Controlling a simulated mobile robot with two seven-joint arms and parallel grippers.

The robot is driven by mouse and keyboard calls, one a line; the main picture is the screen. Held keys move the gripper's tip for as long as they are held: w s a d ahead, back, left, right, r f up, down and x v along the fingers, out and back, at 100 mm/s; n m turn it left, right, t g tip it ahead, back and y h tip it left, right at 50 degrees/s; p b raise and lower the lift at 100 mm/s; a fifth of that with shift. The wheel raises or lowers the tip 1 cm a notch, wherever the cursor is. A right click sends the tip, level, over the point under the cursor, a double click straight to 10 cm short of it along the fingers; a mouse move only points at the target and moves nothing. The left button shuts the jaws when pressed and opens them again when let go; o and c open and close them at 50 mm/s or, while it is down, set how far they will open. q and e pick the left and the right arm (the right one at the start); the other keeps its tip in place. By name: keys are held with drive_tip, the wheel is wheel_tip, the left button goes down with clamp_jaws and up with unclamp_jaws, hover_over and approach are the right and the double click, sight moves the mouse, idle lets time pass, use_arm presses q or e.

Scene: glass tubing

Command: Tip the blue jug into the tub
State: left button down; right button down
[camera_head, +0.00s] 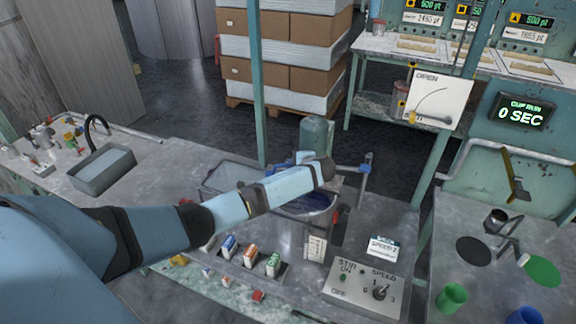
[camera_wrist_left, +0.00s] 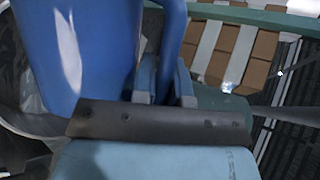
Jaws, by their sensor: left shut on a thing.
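The blue jug (camera_wrist_left: 85,50) fills the left of the left wrist view, its handle (camera_wrist_left: 176,30) on its right side. My left gripper (camera_wrist_left: 165,88) is shut on this handle. In the head view my left arm reaches across the bench, and its forearm and wrist hide most of the jug. Only bits of blue (camera_head: 303,157) show behind the wrist. A round tub (camera_head: 322,217) with a dark blue inside lies below the wrist, partly covered by it. The jug's mouth and contents are hidden. My right gripper is not in view.
A clear rectangular bin (camera_head: 213,178) stands left of the tub. A green cylinder (camera_head: 316,135) and a pipe with a blue fitting (camera_head: 365,169) stand behind and to the right. A control box (camera_head: 365,290) and small coloured boxes (camera_head: 250,256) lie in front.

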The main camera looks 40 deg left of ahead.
use_arm(q)
drive_tip(key=shift+w+d+m+y+b, duration=0.4)
drive_tip(key=shift+w+d+m+y, duration=0.1)
drive_tip(key=shift+w+d, duration=0.25)
drive_tip(key=shift+w+d+r+m+g+y+b, duration=0.1)
drive_tip(key=shift+w+d+m+g+y+b, duration=0.4)
drive_tip(key=shift+w+d+y+b, duration=0.25)
drive_tip(key=shift+d+h, duration=0.15)
drive_tip(key=shift+h, duration=0.1)
idle(0.8)
